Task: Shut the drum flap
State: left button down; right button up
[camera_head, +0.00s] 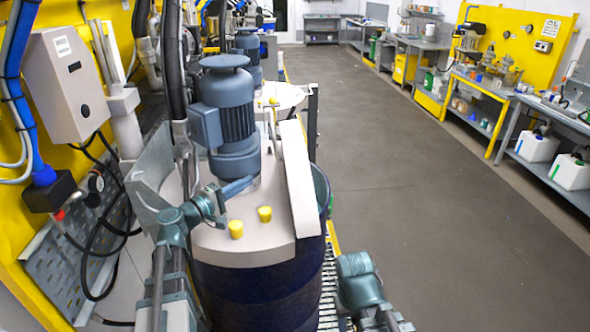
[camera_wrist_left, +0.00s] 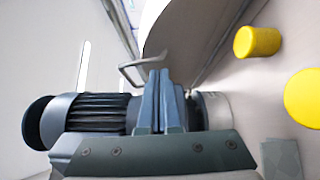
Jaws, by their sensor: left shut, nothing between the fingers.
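The drum (camera_head: 265,295) is dark blue with a pale beige lid (camera_head: 215,245). Its pale flap (camera_head: 300,180) stands raised and tilted on the right of the lid, and the dark drum opening shows beside it. In the left wrist view the flap (camera_wrist_left: 195,30) rises beyond my fingers, with a grey wire handle (camera_wrist_left: 138,68) near it. My left gripper (camera_head: 248,183) is shut and empty, low over the lid beside the motor's base, left of the flap. It also shows in the wrist view (camera_wrist_left: 160,78). I cannot tell whether it touches anything. My right gripper is not visible.
A blue-grey motor (camera_head: 228,120) stands upright on the lid. Two yellow caps (camera_head: 250,222) sit in front of it. A grey control box (camera_head: 68,85) hangs at the left. My right arm (camera_head: 362,285) is right of the drum. The grey floor (camera_head: 420,190) is clear.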

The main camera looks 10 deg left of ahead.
pick_arm(q)
jog(key=a+r+n+t, duration=0.1)
jog(key=a, duration=0.1)
send_near(289, 148)
jog(key=w+a+f, duration=0.1)
jog(key=w+a, duration=0.1)
jog(key=w, duration=0.2)
jog(key=shift+w+d+p, duration=0.1)
jog(key=shift+d+p, duration=0.5)
jog(key=shift+d, duration=1.15)
pick_arm(e)
jog(key=shift+w+d+r, duration=0.15)
jog(key=shift+d+r, duration=0.25)
jog(key=shift+r, duration=0.1)
